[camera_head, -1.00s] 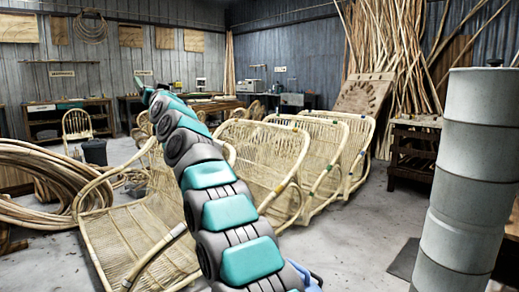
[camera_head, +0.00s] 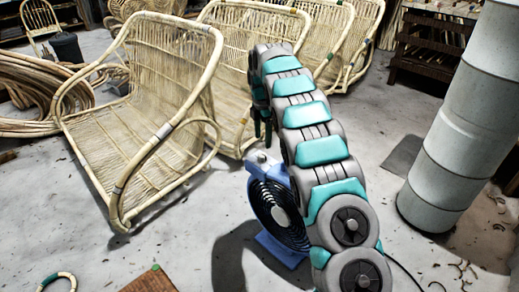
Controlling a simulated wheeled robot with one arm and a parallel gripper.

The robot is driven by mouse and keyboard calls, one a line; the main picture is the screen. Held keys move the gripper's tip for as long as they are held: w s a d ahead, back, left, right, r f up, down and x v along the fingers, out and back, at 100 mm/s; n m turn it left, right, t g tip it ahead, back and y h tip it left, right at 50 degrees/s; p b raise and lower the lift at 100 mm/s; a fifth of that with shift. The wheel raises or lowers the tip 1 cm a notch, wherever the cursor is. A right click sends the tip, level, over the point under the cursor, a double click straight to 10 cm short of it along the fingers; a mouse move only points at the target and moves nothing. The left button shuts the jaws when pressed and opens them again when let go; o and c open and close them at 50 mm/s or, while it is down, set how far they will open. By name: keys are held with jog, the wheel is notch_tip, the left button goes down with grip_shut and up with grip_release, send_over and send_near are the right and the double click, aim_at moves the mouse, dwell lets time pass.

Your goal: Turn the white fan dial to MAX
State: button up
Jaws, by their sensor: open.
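A blue fan (camera_head: 268,205) with a dark round grille stands on the concrete floor on a blue base (camera_head: 280,250). The small white dial (camera_head: 262,158) shows on top of the fan. My arm arches over from the right, and its end hangs down above the fan. My gripper (camera_head: 261,138) is open and points down, just above the dial with its dark green fingers. I cannot tell whether the fingers touch the dial. My arm hides the right side of the fan. The dial's markings are too small to read.
A rattan chair frame (camera_head: 150,110) stands left of the fan, with more frames behind. Coiled rattan (camera_head: 35,98) lies at the far left. A grey ribbed column (camera_head: 470,130) stands at the right. A wooden board (camera_head: 150,281) is at the lower front. Floor between is free.

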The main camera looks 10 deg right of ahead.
aim_at(262, 154)
notch_tip(262, 154, down, 8)
jog(key=shift+r, duration=0.15)
dwell(0.3)
grip_shut()
dwell(0.4)
